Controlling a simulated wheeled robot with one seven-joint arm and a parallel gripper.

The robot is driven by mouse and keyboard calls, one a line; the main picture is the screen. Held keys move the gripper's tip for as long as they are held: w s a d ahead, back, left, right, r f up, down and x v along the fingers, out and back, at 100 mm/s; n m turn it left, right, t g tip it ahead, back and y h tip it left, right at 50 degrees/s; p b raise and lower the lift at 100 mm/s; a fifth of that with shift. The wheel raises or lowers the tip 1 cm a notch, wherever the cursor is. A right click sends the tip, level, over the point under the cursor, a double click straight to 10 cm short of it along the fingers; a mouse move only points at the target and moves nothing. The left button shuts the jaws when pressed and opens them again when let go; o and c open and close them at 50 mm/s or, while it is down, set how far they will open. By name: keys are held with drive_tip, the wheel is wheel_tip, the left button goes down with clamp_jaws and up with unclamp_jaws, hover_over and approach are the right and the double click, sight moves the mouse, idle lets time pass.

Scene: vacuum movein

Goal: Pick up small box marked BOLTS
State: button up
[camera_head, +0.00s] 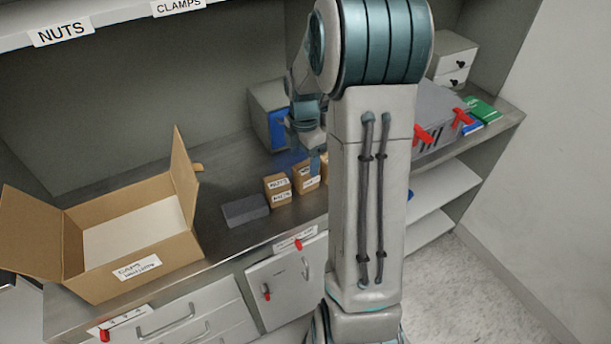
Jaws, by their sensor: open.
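Several small brown boxes with white labels stand in a row on the worktop. The front left one (278,190) carries two labels; the upper seems to read NUTS. The one beside it (307,177) has a label too small to read. Another box is partly hidden behind my arm, so I cannot tell which one is marked BOLTS. My gripper (313,164) is open, pointing down just above and behind the boxes, partly hidden by my own arm. It holds nothing that I can see.
A large open carton (190,237) stands on the left. A dark grey block (245,210) lies left of the small boxes. A grey and blue bin (268,113) stands behind. A grey case with red latches (437,112) is on the right. A shelf (118,17) overhangs the back.

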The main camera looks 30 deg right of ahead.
sight(306, 176)
drive_tip(key=shift+s+d+f+p, duration=0.1)
drive_tip(key=shift+f+p, duration=0.2)
drive_tip(key=shift+f, duration=1.6)
drive_tip(key=shift+s+d+f+p, duration=0.1)
drive_tip(key=shift+f+p, duration=0.2)
drive_tip(key=shift+f, duration=1.55)
drive_tip(key=c, duration=1.2)
